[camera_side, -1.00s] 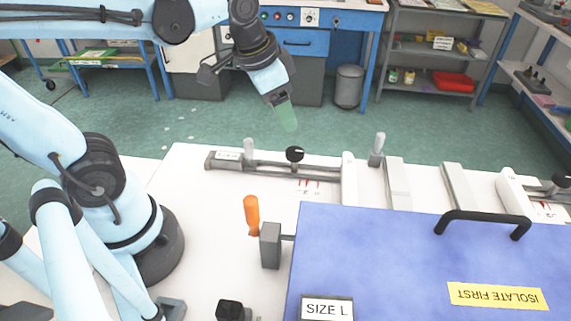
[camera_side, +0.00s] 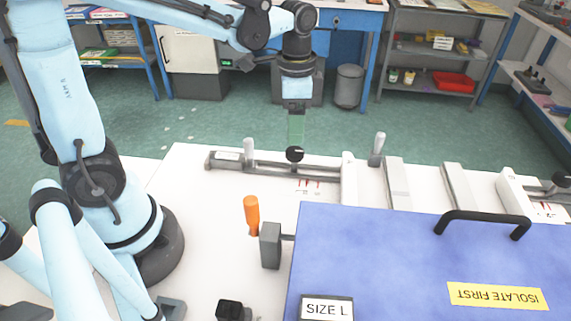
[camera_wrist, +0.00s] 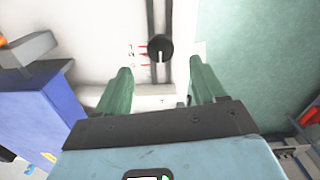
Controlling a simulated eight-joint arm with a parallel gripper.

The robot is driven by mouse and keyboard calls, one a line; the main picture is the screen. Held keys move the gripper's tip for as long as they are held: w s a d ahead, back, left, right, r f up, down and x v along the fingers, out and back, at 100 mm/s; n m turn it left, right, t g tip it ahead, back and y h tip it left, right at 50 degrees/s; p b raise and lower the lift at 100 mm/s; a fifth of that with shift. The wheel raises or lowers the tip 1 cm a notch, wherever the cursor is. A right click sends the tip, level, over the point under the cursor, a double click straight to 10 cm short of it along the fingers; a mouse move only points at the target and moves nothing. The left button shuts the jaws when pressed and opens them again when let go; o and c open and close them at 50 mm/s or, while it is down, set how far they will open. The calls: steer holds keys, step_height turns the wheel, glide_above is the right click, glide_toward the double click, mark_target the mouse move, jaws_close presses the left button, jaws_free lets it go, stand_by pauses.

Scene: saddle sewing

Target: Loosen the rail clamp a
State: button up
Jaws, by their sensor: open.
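A black round knob (camera_side: 294,154) sits on the grey rail (camera_side: 265,166) at the back of the white table; it looks like a rail clamp, but I cannot read a letter on it. In the wrist view the knob (camera_wrist: 160,47) shows a white pointer line beside red marks, ahead of my fingers and between their lines. My gripper (camera_side: 296,142) points straight down just above the knob in the side view. Its two green fingers (camera_wrist: 157,80) are spread apart with nothing between them. I cannot tell from the side view whether the fingertips reach the knob's height.
A blue panel (camera_side: 400,250) with a black handle (camera_side: 485,218) covers the front right. An orange-handled lever (camera_side: 252,214) stands left of it. Upright grey handles (camera_side: 378,148) rise near the rail. The white table (camera_side: 205,200) is bare at left.

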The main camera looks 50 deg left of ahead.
mark_target(294, 151)
steer(key=shift+f, duration=3.45)
steer(key=c, duration=1.1)
steer(key=shift+o, duration=0.2)
